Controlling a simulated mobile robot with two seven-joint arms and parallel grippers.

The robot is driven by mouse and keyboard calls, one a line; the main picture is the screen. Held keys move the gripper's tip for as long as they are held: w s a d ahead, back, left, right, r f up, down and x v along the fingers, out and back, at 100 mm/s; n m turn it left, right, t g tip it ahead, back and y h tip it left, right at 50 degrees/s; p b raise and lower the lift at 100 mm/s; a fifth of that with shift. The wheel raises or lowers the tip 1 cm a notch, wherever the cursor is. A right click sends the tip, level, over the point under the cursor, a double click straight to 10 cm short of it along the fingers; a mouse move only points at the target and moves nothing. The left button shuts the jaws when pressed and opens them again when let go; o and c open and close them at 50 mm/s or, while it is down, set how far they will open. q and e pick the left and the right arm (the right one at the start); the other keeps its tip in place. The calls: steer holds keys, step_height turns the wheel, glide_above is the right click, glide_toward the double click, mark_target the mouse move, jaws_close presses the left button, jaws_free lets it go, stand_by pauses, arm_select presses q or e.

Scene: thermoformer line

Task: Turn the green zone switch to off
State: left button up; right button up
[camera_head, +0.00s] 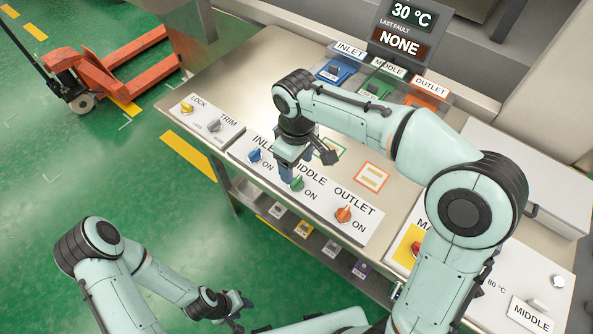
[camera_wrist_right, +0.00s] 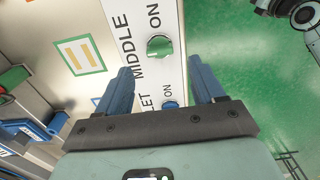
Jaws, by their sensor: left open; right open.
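The green zone switch (camera_head: 297,184) is a round knob on the white strip marked MIDDLE, with ON printed beside it. In the right wrist view the green knob (camera_wrist_right: 159,47) lies ahead of the fingertips, roughly centred between them. My right gripper (camera_head: 290,162) is open and empty and hangs over the strip close to the green knob; its fingers also show in the right wrist view (camera_wrist_right: 163,80). I cannot tell its height above the knob. My left gripper (camera_head: 237,312) is low at the front, away from the panel, open and small in view.
A blue INLET knob (camera_head: 254,155) and an orange OUTLET knob (camera_head: 343,214) flank the green one. A LOCK and TRIM plate (camera_head: 207,122) sits at left. A red-on-yellow main switch (camera_head: 411,245) is at right. The display (camera_head: 402,30) reads 30 °C and NONE.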

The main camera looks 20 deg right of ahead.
mark_target(296, 180)
arm_select(q)
steer(key=shift+w+r+p, duration=0.5)
steer(key=shift+w+r, duration=0.3)
steer(key=shift+w, duration=0.15)
arm_select(e)
step_height(296, 180, up, 8)
steer(key=shift+f, duration=0.25)
